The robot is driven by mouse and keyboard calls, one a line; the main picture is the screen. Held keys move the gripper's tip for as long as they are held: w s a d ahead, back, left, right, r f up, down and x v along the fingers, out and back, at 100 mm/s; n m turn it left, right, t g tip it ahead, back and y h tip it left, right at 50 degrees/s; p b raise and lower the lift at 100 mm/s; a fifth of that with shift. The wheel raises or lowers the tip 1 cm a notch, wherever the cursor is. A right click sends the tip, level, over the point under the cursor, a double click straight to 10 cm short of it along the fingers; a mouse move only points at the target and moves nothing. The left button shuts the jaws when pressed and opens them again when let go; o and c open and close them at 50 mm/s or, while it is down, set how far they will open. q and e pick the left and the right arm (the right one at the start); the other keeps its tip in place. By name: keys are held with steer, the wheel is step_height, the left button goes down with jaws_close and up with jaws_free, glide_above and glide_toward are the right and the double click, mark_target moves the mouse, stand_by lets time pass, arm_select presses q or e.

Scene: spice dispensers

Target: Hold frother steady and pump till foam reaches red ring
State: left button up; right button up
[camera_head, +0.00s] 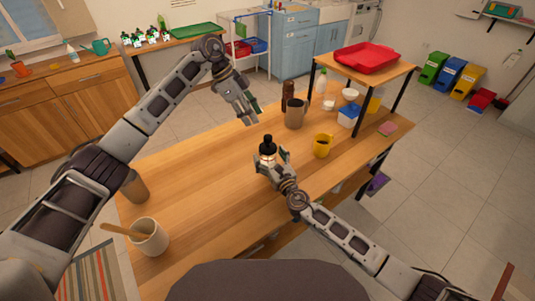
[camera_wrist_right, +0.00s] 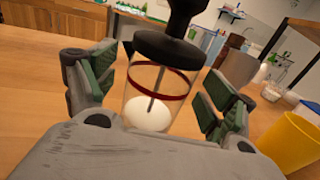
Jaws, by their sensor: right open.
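The frother (camera_head: 267,154) stands upright on the wooden table, a clear jar with a black lid and a black pump knob. In the right wrist view the frother (camera_wrist_right: 152,84) shows a red ring (camera_wrist_right: 160,80) around its upper glass, a thin rod inside and white liquid (camera_wrist_right: 148,115) low in the jar, well below the ring. My right gripper (camera_head: 272,160) is open, with its fingers on either side of the jar; gaps show in the wrist view (camera_wrist_right: 155,95). My left gripper (camera_head: 253,112) is open and empty, above the table, behind and left of the frother.
A yellow mug (camera_head: 322,146) stands close to the right of the frother. A brown canister (camera_head: 294,115) and a dark bottle stand behind it. A beige cup (camera_head: 149,238) with a wooden spoon is at front left. The table's left middle is clear.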

steer(key=shift+x, duration=0.85)
steer(key=c, duration=1.3)
arm_select(q)
steer(key=shift+o, duration=0.3)
